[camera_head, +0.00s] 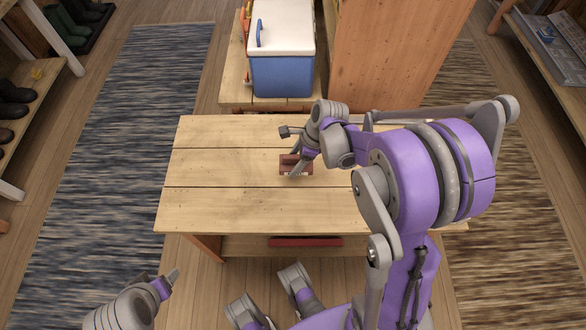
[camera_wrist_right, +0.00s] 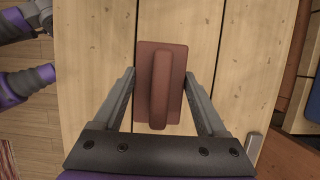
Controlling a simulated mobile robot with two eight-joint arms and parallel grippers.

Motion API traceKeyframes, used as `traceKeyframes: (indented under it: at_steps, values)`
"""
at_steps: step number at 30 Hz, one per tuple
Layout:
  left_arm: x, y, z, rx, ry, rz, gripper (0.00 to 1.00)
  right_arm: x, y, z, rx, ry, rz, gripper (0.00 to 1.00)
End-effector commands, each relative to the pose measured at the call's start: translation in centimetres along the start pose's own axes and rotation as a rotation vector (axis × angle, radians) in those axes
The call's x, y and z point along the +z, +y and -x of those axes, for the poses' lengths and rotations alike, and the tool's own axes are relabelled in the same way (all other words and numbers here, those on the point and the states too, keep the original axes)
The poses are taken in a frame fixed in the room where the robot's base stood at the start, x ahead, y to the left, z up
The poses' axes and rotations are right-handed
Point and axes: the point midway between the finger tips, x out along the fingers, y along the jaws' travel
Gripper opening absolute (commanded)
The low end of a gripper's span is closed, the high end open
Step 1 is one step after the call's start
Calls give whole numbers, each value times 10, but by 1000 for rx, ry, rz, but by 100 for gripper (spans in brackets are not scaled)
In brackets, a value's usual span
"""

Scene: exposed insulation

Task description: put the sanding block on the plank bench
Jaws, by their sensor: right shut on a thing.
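The sanding block (camera_head: 287,161) is a small reddish-brown block with a raised grip along its middle. It is at the middle of the plank bench (camera_head: 220,205), on or just above the planks; I cannot tell if it touches them. The sanding block also shows in the right wrist view (camera_wrist_right: 172,58). My right gripper (camera_head: 294,166) is shut on it, with one finger along each side. My left gripper (camera_head: 172,278) is at the lower left, in front of the bench and apart from it; its jaws are not clear.
The bench top around the block is clear. A dark red item (camera_head: 305,241) shows below the bench's front edge. Behind stands a blue and white cooler (camera_head: 283,65) on a wooden stand, beside a tall wooden cabinet (camera_head: 385,50). Striped rugs (camera_head: 110,140) lie at both sides.

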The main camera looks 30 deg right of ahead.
Motion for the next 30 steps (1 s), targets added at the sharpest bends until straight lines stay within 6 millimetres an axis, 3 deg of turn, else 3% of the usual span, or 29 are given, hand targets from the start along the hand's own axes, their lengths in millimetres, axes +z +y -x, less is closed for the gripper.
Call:
traceKeyframes:
  at_steps: [12, 24, 25, 28, 30]
  values:
    - [5, 0, -12, 0, -4, 0, 70, -16, 0, -43, 1, 0, 2, 22]
    - [7, 0, -15, 0, -6, 0, 70, -18, 0, -48, 1, 1, 2, 22]
    - [7, 0, -14, 0, -5, 0, 70, -18, 0, -48, 1, 1, 3, 80]
    - [6, 0, -14, 0, -5, 0, 70, -17, 0, -47, 1, 1, 3, 98]
    - [6, 0, -14, 0, -5, 0, 70, -17, 0, -47, 1, 1, 3, 100]
